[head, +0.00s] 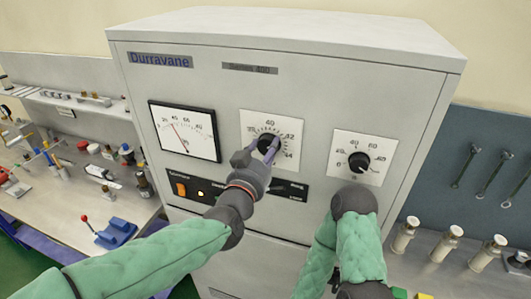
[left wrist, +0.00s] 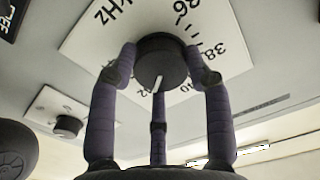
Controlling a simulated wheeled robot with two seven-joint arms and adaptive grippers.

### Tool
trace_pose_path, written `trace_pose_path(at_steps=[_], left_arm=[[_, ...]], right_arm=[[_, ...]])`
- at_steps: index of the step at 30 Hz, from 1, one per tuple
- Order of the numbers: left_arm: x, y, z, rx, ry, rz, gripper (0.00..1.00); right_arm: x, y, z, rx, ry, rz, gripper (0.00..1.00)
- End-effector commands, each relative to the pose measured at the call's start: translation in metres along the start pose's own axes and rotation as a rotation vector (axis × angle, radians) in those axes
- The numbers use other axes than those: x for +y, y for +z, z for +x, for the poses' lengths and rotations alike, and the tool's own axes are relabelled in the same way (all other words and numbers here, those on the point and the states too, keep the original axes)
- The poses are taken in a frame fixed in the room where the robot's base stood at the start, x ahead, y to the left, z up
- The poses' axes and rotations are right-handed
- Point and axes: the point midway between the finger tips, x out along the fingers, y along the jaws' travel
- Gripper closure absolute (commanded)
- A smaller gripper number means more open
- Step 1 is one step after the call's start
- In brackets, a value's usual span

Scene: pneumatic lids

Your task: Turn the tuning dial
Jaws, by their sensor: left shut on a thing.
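The tuning dial (head: 267,140) is a black round knob on a white square scale plate (head: 287,120), marked in the 30s and 40s, on the front of the grey cabinet. In the left wrist view the dial (left wrist: 161,60) shows large, with "kHz" on its plate. Its white pointer line seems to lie between 40 and 42. My left gripper (head: 256,151) is shut on the dial. Its purple fingers (left wrist: 160,85) stand around the knob's rim. My right arm bends in front of the cabinet at lower right; its gripper is out of view.
A second black dial (head: 359,161) on a white plate sits right of the tuning dial, close above my right arm. A needle meter (head: 184,132) is at left. A black switch strip (head: 237,188) with an orange switch runs below. Benches with small parts flank the cabinet.

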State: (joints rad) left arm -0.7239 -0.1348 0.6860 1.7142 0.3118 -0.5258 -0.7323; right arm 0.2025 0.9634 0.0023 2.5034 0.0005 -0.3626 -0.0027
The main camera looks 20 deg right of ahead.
Motion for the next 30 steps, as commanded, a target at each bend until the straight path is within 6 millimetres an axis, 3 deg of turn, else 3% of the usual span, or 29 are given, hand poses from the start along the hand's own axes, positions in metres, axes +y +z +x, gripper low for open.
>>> trace_pose_path(at_steps=[1, 5, 15, 16, 18, 30], left_arm=[[0.0027, 0.0094, 0.0001, -0.01, 0.004, -0.026, 0.83], [0.0031, 0.01, 0.0002, -0.013, 0.004, -0.091, 0.83], [0.0042, 0.0116, 0.0002, -0.021, 0.006, -0.11, 0.83], [0.0043, 0.0118, 0.0002, -0.021, 0.007, -0.11, 0.42], [0.0043, 0.0117, 0.0002, -0.021, 0.007, -0.11, 0.27], [0.002, 0.0049, -0.0039, -0.008, 0.002, -0.109, 0.27]], right_arm=[[0.0026, -0.0001, 0.0074, 0.0, 0.0, 0.0, 0.27], [0.0049, -0.0003, 0.0139, -0.001, 0.0, 0.0, 0.27], [0.0047, -0.0004, 0.0133, 0.0, 0.0, 0.0, 0.27], [0.0047, -0.0004, 0.0133, 0.0, 0.0, 0.0, 0.27], [0.0047, -0.0003, 0.0133, 0.0, 0.0, 0.0, 0.27], [0.0047, -0.0004, 0.0131, 0.0, 0.0, 0.0, 0.27]])
